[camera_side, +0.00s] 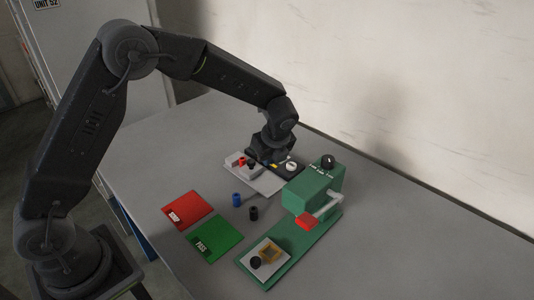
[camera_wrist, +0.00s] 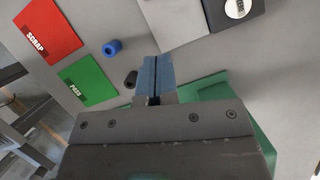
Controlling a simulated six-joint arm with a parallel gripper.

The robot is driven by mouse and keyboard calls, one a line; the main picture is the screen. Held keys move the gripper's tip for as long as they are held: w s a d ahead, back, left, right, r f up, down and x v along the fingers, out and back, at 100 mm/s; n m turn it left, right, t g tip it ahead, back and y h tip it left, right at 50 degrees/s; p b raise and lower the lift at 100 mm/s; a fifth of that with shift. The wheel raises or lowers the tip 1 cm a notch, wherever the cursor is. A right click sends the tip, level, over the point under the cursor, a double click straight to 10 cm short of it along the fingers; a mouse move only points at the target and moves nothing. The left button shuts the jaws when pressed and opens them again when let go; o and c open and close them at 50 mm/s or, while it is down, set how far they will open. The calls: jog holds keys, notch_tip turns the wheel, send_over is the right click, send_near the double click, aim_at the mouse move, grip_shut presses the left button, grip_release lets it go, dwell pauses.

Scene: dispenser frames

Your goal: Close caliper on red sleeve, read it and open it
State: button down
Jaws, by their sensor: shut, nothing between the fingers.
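A small red sleeve (camera_side: 242,161) sits at the left end of a pale grey plate (camera_side: 262,185) in the side view. Beside it on the plate is a caliper-like fixture with a dark body, a small yellow patch (camera_side: 275,166) and a round white knob (camera_side: 291,166). The knob also shows at the top edge of the wrist view (camera_wrist: 238,8). My gripper (camera_wrist: 152,78) is shut and empty, its blue fingers together. In the side view my wrist is over the far side of the fixture and the fingertips are hard to make out. The red sleeve is out of the wrist view.
A green machine (camera_side: 315,190) with a black knob, red block and grey lever stands right of the plate. Red SCRAP (camera_side: 187,210) and green PASS (camera_side: 214,239) mats lie at left.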

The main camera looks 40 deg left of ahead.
aim_at(251, 163)
jog(key=x, duration=0.7)
jog(key=shift+f, duration=0.15)
jog(key=a, duration=0.2)
jog(key=shift+w+a, duration=0.3)
jog(key=shift+w, duration=0.05)
jog(key=shift+w+a, duration=0.2)
jog(key=shift+a, duration=0.5)
jog(key=shift+w+a, duration=0.1)
jog(key=shift+a, duration=0.9)
